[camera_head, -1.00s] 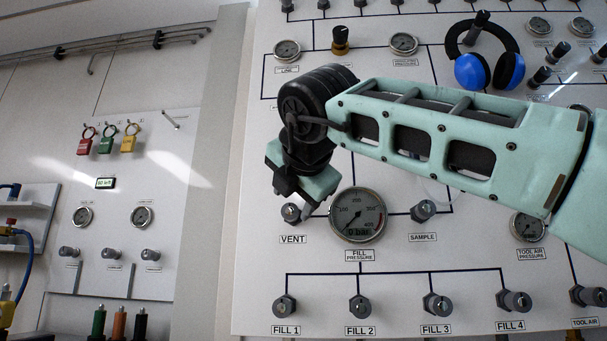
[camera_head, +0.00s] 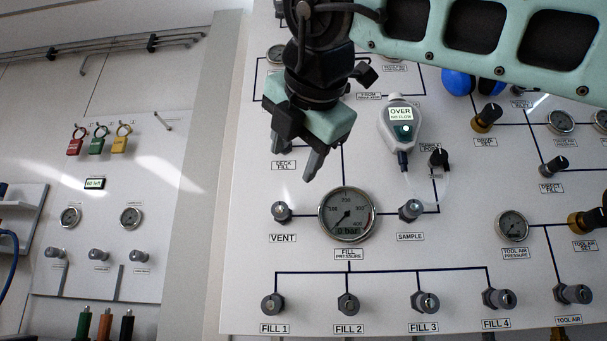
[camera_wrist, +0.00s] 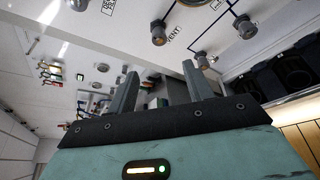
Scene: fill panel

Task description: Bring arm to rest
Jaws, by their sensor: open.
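My gripper (camera_head: 296,160) hangs from my arm in front of the white fill panel (camera_head: 240,250), up and left of the fill pressure gauge (camera_head: 348,214). Its fingers point down and stand apart from the panel's knobs. In the wrist view my gripper (camera_wrist: 158,85) shows two separated fingers with nothing between them. My pale green arm crosses the upper right of the head view and hides part of the panel top.
The VENT knob (camera_head: 281,212), SAMPLE knob (camera_head: 410,209) and several FILL knobs line the lower panel. A white handheld meter (camera_head: 401,125) reads "OVER". Padlocks (camera_head: 97,140) hang on the left wall.

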